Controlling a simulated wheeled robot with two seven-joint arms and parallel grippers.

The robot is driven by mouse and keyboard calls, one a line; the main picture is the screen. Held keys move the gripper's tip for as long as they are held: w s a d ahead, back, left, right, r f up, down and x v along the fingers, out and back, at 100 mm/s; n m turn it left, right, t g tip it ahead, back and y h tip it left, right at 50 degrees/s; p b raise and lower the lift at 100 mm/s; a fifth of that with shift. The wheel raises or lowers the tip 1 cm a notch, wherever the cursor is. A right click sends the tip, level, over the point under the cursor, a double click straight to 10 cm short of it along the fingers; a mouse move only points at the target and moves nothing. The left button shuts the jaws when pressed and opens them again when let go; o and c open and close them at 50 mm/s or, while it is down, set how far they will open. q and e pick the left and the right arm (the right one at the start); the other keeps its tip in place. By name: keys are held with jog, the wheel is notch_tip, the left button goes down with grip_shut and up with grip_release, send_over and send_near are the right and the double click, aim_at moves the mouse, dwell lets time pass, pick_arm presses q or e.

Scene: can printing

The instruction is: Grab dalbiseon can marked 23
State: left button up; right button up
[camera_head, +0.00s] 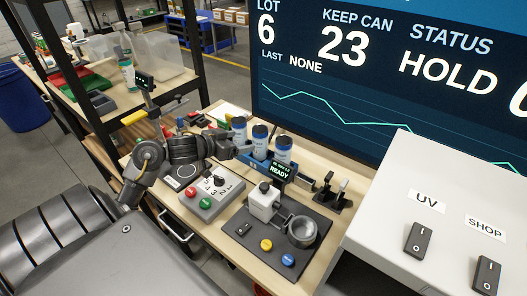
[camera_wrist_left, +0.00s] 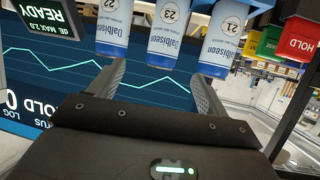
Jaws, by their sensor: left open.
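Three white-and-blue Dalbiseon cans with dark tops stand upright in a row in a blue holder (camera_head: 250,158). The wrist view shows them upside down. There the middle can is marked 23 (camera_wrist_left: 168,45), and it is also the middle one in the head view (camera_head: 260,140). The can marked 21 (camera_wrist_left: 222,40) stands beside it, at the left of the row in the head view (camera_head: 239,126). The third can (camera_wrist_left: 113,28) has a cut-off number. My left gripper (camera_head: 242,149) is open and empty, its fingers (camera_wrist_left: 160,78) pointing at the middle can. My right gripper is out of view.
A large screen (camera_head: 400,85) behind reads KEEP CAN 23. A small READY display (camera_head: 282,170) stands close in front of the cans. A grey button box (camera_head: 212,193) and a dark fixture base (camera_head: 265,238) occupy the bench. A white UV cabinet (camera_head: 440,205) is at right.

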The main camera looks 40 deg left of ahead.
aim_at(254, 140)
pick_arm(q)
jog(key=shift+w+f, duration=0.9)
jog(key=shift+w, duration=0.3)
jog(key=x, duration=0.4)
jog(key=shift+a+f, duration=0.1)
jog(key=shift+p+x, duration=0.4)
jog(key=shift+x, duration=2.25)
jog(key=shift+s, duration=0.1)
jog(key=shift+c, duration=0.4)
jog(key=c, duration=1)
